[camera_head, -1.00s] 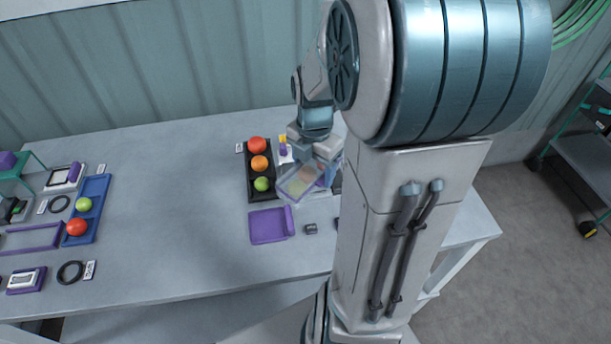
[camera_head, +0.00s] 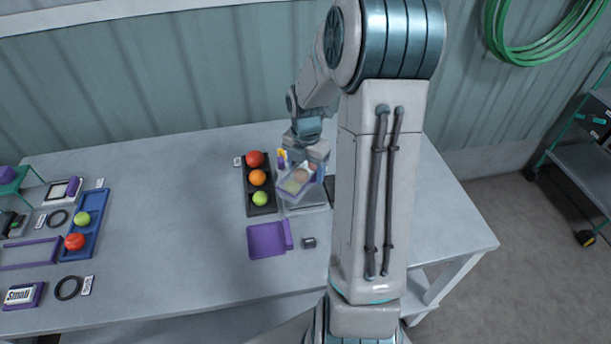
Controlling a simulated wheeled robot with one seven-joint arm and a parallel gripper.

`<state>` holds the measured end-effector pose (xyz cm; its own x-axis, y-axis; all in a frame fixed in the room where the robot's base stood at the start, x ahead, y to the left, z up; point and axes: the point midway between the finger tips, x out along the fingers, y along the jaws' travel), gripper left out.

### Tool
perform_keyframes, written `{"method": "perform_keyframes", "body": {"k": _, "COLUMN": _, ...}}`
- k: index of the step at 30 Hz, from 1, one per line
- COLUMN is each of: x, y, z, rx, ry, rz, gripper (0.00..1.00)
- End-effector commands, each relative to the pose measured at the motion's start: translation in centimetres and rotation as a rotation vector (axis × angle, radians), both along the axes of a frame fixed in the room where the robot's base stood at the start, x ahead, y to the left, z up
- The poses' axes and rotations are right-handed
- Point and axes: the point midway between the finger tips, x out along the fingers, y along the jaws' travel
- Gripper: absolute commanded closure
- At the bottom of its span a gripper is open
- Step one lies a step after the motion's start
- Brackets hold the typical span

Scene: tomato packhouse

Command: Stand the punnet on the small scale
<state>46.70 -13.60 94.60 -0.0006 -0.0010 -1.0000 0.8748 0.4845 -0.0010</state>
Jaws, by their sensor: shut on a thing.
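The punnet (camera_head: 294,187) is a small clear box with pale and reddish contents, right of the table's middle. My gripper (camera_head: 307,160) is shut on its far side; the fingertips are partly hidden. The punnet looks slightly tilted. It overlaps a flat pale-grey plate (camera_head: 308,208), which may be the small scale; I cannot tell whether they touch. A purple-edged unit (camera_head: 23,295) with a white panel that seems to read "Small" lies at the far left. My arm hides the table to the right of the punnet.
A black tray (camera_head: 248,184) with red, orange and green tomatoes stands just left of the punnet. A purple tray (camera_head: 266,241) and a small dark block (camera_head: 309,242) lie in front. A blue tray (camera_head: 73,248) stands at left. The table's left middle is clear.

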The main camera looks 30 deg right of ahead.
Motion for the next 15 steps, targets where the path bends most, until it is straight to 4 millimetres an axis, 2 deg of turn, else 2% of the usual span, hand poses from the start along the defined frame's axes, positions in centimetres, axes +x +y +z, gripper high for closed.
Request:
{"method": "perform_keyframes", "body": {"k": 6, "x": 1.0, "y": -0.3, "z": -0.9, "rx": 0.000, "ry": 0.001, "rz": 0.000, "gripper": 0.53}}
{"method": "perform_keyframes", "body": {"k": 12, "x": 0.9, "y": -0.3, "z": -3.7, "rx": 0.001, "ry": 0.004, "rz": 0.002, "gripper": 0.53}}
{"method": "perform_keyframes", "body": {"k": 15, "x": 0.9, "y": -0.3, "z": -4.5, "rx": 0.000, "ry": 0.002, "rz": 0.000, "gripper": 0.53}}
